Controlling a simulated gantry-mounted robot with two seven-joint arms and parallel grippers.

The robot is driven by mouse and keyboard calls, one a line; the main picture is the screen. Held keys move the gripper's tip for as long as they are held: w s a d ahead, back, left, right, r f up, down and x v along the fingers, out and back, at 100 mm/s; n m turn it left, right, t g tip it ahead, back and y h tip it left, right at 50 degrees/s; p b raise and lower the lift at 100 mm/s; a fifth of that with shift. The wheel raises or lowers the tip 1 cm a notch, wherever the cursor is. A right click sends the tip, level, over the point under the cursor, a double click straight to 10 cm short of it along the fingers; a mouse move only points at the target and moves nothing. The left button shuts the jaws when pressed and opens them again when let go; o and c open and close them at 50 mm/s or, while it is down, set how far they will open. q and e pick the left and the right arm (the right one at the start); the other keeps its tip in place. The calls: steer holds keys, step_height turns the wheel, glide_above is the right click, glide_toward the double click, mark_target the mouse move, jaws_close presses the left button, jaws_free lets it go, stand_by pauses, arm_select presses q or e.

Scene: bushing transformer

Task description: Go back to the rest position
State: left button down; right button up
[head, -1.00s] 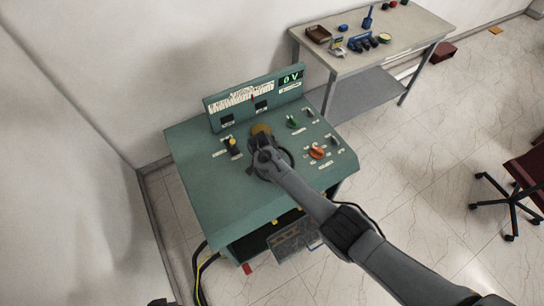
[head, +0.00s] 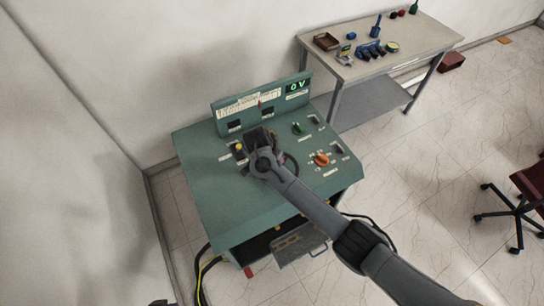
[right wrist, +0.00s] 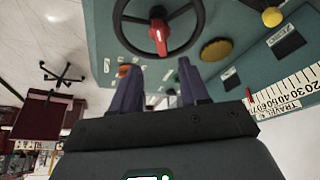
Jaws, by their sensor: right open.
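My right gripper (head: 258,138) is over the middle of the green console (head: 205,185), with its arm coming in from the lower right. In the right wrist view its two fingers (right wrist: 160,72) are apart with nothing between them. Beyond the fingertips are a black handwheel (right wrist: 196,22) with a red pointer and a yellow-brown round button (right wrist: 216,50). The fingers look clear of both. In the head view the gripper hides the button and most of the wheel. My left gripper is not identifiable in these views.
A workbench (head: 425,45) with tools stands behind right; a chair (head: 527,185) is at right.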

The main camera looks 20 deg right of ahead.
stand_by(0.4)
steer(key=s+f+g+y+p, duration=0.1)
steer(key=s+f+g, duration=0.1)
steer(key=s+f, duration=0.75)
steer(key=s+f+g+p, duration=0.2)
steer(key=s+f, duration=0.5)
steer(key=s, duration=0.5)
steer(key=s+d+r+n+y+p, duration=0.1)
steer(key=s+d+n+y, duration=0.1)
steer(key=s, duration=1.1)
steer(key=s+d+r+n+p, duration=0.1)
steer(key=s+d+r+n, duration=0.1)
steer(key=s+r, duration=0.35)
steer(key=w+d+r+n+t, duration=0.1)
steer(key=r+n, duration=0.3)
steer(key=r, duration=0.4)
steer(key=w+d+r+n+t, duration=0.1)
steer(key=w+r+n+t, duration=0.1)
steer(key=r, duration=0.7)
steer(key=shift+w+r+n+t+y+p, duration=0.15)
steer(key=shift+w+n+t+y+p, duration=0.2)
steer(key=shift+n+t, duration=0.6)
steer(key=shift+w, duration=0.1)
